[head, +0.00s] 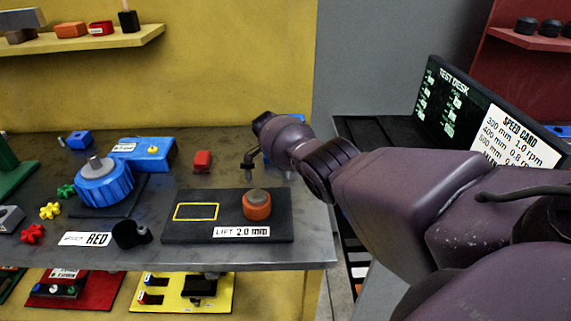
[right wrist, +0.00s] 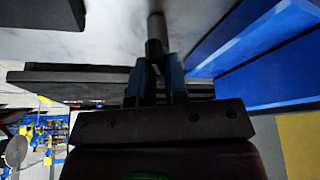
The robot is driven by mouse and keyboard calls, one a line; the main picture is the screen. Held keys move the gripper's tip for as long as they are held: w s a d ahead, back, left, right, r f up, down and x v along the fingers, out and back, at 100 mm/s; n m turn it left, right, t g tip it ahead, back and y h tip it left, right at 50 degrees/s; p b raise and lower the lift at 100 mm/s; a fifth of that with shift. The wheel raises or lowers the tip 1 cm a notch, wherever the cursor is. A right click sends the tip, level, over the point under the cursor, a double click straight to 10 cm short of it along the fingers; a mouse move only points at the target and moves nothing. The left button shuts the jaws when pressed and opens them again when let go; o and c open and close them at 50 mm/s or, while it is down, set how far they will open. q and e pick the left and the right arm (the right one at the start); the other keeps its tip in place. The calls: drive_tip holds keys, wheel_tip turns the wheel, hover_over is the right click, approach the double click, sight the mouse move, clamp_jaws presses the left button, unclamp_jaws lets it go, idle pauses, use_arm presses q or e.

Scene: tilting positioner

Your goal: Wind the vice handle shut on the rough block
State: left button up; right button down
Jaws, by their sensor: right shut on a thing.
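In the right wrist view my right gripper (right wrist: 158,72) is shut on a dark grey upright rod, which looks like the vice handle (right wrist: 156,35). A large blue body, perhaps the vice (right wrist: 265,45), fills the right of that view beside the fingers. I cannot make out the rough block in either view. My left gripper is not in view.
A black plate (head: 275,226) marked LIFT 2.0 mm, with an orange knob (head: 257,206), lies before my wrist. A red block (head: 202,160) and a blue unit with a ribbed wheel (head: 104,185) are further left. The test desk panel (head: 455,100) stands right.

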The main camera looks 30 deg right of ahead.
idle(0.4)
drive_tip(key=c, duration=1.2)
unclamp_jaws()
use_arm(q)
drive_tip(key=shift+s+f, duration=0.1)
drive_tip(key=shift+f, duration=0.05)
use_arm(e)
drive_tip(key=shift+o, duration=0.3)
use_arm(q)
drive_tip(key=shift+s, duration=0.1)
use_arm(e)
drive_tip(key=shift+r, duration=0.1)
drive_tip(key=shift+a+r, duration=0.15)
drive_tip(key=shift+r, duration=0.15)
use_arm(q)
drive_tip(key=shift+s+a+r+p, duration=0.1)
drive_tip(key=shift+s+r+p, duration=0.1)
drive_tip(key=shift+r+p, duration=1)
use_arm(e)
drive_tip(key=v, duration=1)
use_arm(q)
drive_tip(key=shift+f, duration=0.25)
use_arm(e)
drive_tip(key=shift+o, duration=0.2)
